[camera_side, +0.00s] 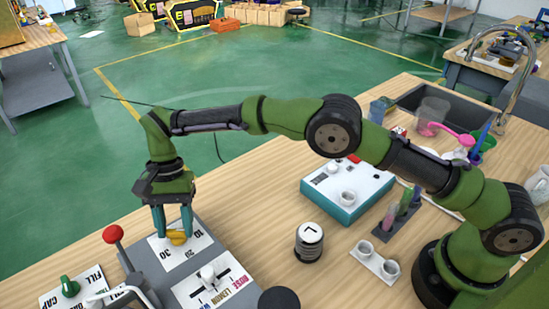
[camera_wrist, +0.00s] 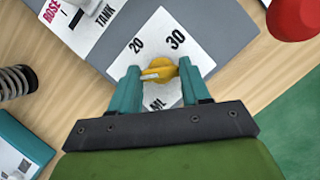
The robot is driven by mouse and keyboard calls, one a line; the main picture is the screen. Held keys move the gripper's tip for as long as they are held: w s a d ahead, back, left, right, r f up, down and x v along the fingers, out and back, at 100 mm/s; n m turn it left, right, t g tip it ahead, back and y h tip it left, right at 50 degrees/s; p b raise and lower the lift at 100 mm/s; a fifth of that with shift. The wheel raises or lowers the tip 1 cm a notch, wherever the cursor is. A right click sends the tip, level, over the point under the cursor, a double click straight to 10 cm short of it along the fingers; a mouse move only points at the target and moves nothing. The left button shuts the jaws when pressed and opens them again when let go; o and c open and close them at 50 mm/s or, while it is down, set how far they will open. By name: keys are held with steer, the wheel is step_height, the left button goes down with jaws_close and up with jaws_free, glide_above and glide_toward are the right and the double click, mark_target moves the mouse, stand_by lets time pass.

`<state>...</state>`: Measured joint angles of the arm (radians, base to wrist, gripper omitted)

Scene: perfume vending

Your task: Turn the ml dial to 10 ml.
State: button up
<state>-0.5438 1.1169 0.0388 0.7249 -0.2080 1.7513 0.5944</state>
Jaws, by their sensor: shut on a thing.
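The yellow ml dial (camera_side: 178,238) sits on a white label plate of the grey machine, with 10, 20 and 30 printed around it. In the wrist view the dial (camera_wrist: 160,70) is between my two teal fingers, with 20 and 30 beyond it and "ML" below. The 10 is hidden there, but shows right of the dial in the side view. The dial's pale narrow end lies toward the left finger in the wrist view; I cannot tell exactly which mark it indicates. My gripper (camera_side: 175,234) points down, shut on the dial.
A red-knobbed lever (camera_side: 113,234) stands left of the dial. A white selector (camera_side: 208,274) with scent names is in front. A green fill/cap knob (camera_side: 69,287) is at the lower left. A black-and-white cylinder (camera_side: 309,242) stands to the right on open tabletop.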

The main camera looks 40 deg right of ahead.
steer(key=shift+r, duration=0.1)
steer(key=o, duration=1.1)
steer(key=shift+c, duration=0.2)
steer(key=v, duration=0.7)
steer(key=shift+r, duration=0.15)
steer(key=shift+w+d, duration=0.1)
